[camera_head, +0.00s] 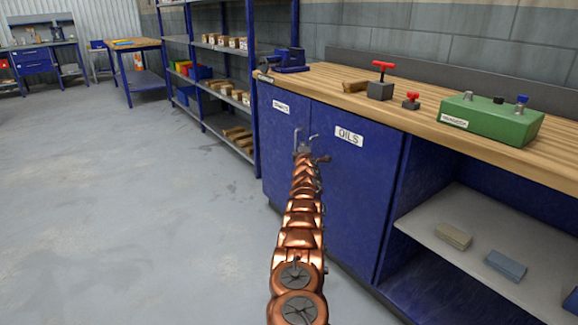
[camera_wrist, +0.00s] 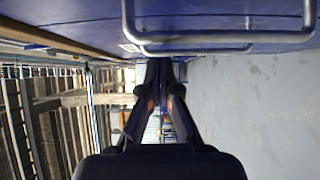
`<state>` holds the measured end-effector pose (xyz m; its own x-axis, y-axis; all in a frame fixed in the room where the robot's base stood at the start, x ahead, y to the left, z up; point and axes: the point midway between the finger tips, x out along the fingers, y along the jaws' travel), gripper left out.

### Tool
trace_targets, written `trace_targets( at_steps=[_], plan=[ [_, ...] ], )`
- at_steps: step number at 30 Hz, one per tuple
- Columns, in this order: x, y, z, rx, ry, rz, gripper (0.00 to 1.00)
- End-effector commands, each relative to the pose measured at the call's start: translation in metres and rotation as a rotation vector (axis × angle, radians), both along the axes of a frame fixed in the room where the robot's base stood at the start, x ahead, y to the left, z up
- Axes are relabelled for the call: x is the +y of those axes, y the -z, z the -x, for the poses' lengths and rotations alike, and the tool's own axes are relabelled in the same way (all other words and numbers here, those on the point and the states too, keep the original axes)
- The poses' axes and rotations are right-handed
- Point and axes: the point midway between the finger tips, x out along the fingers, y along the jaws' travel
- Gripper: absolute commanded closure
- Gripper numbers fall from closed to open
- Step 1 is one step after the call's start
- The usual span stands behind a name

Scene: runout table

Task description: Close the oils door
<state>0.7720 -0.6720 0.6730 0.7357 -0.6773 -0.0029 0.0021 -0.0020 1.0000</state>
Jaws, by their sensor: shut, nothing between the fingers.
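The blue oils door (camera_head: 350,200) with its white OILS label is the right door of the bench cabinet. It looks flush or nearly flush with the cabinet front; my arm hides part of its left edge, so a small gap cannot be ruled out. Its grey bar handle (camera_head: 313,139) stands near its upper left corner. My gripper (camera_head: 304,150) is at the front of the doors, close to the handles. In the wrist view, my gripper (camera_wrist: 165,75) is shut and empty, its dark fingers alongside the blue door front. Two grey bar handles cross above it; contact cannot be told.
A second blue door (camera_head: 280,150) with a white label adjoins on the left. The wooden benchtop (camera_head: 400,105) carries a vise (camera_head: 290,60), red-handled tools and a green box (camera_head: 490,118). Open shelves (camera_head: 500,240) lie right. Blue racking (camera_head: 215,85) stands behind; the floor (camera_head: 130,200) left is clear.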

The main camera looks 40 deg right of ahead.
Motion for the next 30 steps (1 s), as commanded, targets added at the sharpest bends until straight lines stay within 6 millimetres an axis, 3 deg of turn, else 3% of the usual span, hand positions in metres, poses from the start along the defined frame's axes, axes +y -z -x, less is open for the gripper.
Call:
trace_targets(
  at_steps=[30],
  plan=[
    [0.045,-0.003,0.021,-0.004,0.012,0.003,1.0]
  ],
)
